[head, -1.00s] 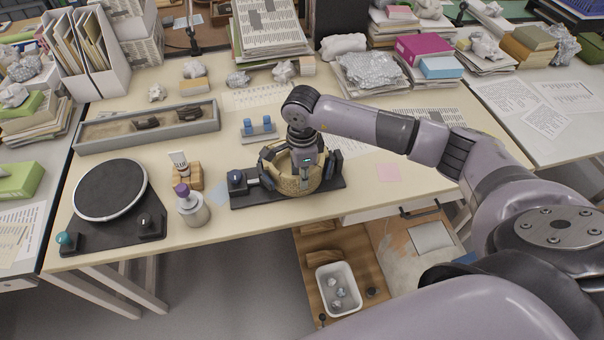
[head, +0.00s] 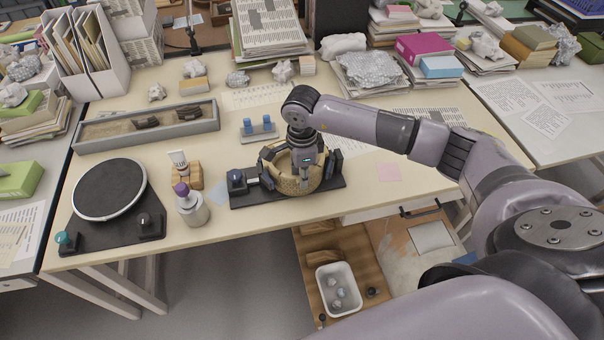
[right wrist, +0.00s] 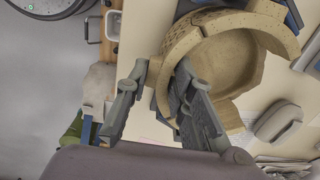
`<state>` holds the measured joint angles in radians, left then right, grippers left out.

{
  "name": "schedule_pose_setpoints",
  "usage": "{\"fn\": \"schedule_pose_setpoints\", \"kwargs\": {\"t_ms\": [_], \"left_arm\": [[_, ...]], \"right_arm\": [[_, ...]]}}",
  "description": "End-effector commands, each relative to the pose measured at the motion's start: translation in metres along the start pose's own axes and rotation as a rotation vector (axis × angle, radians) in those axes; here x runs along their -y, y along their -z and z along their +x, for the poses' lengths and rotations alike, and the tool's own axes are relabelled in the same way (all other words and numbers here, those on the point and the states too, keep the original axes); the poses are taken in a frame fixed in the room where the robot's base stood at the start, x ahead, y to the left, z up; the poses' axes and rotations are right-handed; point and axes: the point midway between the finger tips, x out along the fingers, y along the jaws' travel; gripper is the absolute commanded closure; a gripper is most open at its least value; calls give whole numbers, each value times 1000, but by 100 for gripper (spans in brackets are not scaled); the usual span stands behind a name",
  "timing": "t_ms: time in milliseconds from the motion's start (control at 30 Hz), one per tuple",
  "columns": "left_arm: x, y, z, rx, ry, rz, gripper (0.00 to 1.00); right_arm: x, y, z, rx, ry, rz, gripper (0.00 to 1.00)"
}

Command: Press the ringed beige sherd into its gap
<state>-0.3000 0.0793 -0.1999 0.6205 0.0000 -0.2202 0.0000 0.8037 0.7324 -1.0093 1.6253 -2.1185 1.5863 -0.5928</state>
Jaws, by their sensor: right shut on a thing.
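The beige bowl (head: 285,186) stands in a dark clamp stand (head: 245,201) at the middle of the table's front. The right wrist view also shows the bowl (right wrist: 235,65), with its thick curved rim. My right gripper (head: 303,183) is lowered at the bowl's front wall. In the right wrist view my right gripper (right wrist: 158,98) has one finger outside and one finger inside the wall, shut on the beige sherd (right wrist: 163,80). The fingers partly hide the sherd. I cannot tell how closely its edges meet the bowl, and no ring mark is clear. My left gripper is not in view.
A black turntable (head: 110,190) stands at the left. A purple-capped bottle (head: 192,206) and a tube in a wooden block (head: 187,175) stand left of the stand. A grey tray (head: 100,140) and a blue-pegged holder (head: 258,130) lie behind. A white bin (head: 325,300) sits below.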

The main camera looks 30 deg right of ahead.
Motion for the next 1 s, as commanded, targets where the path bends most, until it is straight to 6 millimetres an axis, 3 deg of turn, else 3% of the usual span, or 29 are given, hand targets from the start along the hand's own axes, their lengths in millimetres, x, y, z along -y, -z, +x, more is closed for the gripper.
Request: {"fn": "schedule_pose_setpoints", "kwargs": {"t_ms": [267,300,633,1000], "left_arm": [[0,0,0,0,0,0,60],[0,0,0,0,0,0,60],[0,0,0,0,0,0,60],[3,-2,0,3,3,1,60]], "right_arm": [[-1,0,1,-1,-2,0,98],[-1,0,1,-1,-2,0,77],[0,0,1,-1,-1,0,55],[0,0,-3,0,0,0,54]]}}
